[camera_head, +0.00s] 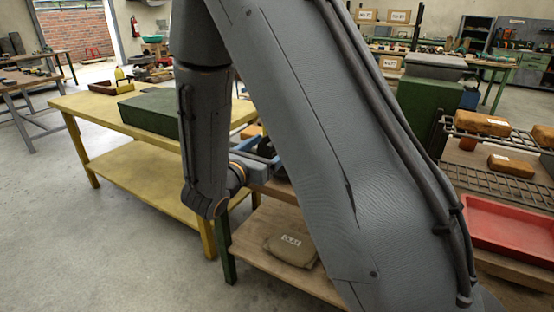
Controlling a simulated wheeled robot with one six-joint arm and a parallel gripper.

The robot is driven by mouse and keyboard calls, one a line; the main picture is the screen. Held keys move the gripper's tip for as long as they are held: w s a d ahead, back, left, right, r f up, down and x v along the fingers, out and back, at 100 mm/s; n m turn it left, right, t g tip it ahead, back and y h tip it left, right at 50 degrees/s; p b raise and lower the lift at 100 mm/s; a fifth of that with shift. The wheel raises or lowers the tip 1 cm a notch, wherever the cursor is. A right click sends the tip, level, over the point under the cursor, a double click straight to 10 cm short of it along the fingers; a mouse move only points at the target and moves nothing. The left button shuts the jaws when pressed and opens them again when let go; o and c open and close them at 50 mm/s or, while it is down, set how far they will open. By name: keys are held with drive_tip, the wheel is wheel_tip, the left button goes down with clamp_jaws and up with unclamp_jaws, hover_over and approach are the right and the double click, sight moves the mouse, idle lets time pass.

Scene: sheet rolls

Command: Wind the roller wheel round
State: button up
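My arm crosses the middle of the head view and hides much of the bench behind it. My gripper (260,170) is at the end of the wrist, partly hidden behind the large arm link, and its fingers do not show clearly. A blue and dark piece of equipment (250,148) shows in the small gap beside it. I cannot make out a roller wheel there, nor whether my gripper touches anything.
A yellow bench (130,164) with a green box (152,111) stands to the left. A brown labelled bag (291,249) lies on a low shelf. At right are a red tray (508,229) and wire racks with brown parcels (482,123). The floor at lower left is clear.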

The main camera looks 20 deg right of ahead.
drive_tip(key=p+v, duration=0.1)
drive_tip(key=v, duration=0.7)
drive_tip(key=shift+s+a+p, duration=0.2)
drive_tip(key=shift+a+p, duration=0.1)
drive_tip(key=shift+p, duration=0.05)
idle(0.3)
